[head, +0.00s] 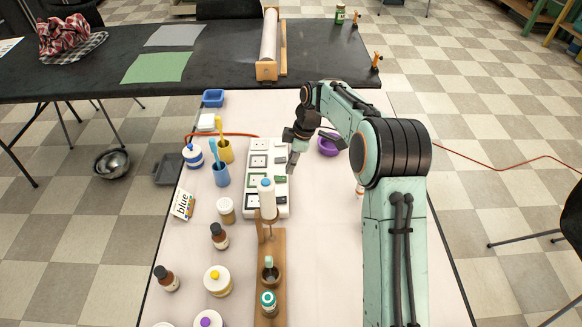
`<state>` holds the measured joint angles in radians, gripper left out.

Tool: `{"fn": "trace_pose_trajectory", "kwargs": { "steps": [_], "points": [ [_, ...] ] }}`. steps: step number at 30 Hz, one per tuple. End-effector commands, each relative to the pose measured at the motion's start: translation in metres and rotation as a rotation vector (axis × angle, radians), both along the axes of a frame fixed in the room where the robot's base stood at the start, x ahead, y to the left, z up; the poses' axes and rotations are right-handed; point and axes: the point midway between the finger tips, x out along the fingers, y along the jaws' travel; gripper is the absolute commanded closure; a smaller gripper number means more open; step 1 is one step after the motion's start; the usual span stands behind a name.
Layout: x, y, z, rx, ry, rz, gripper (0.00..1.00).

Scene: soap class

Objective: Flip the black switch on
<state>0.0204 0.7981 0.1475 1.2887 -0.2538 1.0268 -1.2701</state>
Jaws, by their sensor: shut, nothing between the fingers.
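A long white panel (251,170) lies on the pink-topped table. It has a column of outlined squares on its left side and small rocker-like parts on its right side. A dark part (279,161) in that right column looks like the black switch. Its on or off position is too small to tell. My gripper (291,166) is shut and empty at the right edge of the panel, close to this part. I cannot tell whether it touches the panel. My arm reaches in from the right and may hide part of the panel's upper right.
A white bottle (267,190) on a wooden stand (273,245) rises before the panel's near end. Blue (221,174) and yellow (226,151) cups stand to the left. A purple bowl (328,146) sits right of my gripper. Several bottles and jars line the left side.

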Motion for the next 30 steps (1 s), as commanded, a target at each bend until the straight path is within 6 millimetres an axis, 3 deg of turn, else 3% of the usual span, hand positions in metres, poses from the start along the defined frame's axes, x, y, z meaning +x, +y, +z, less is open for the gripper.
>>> {"fn": "trace_pose_trajectory", "kwargs": {
  "steps": [9, 15, 21, 30],
  "points": [
    [-0.001, 0.016, -0.067, 0.0, 0.004, 0.0, 1.0],
    [0.0, 0.014, -0.097, 0.0, 0.002, -0.001, 1.0],
    [0.0, 0.012, -0.109, 0.0, 0.0, -0.001, 1.0],
    [0.0, 0.012, -0.11, 0.0, -0.001, -0.001, 1.0]
  ]
}}
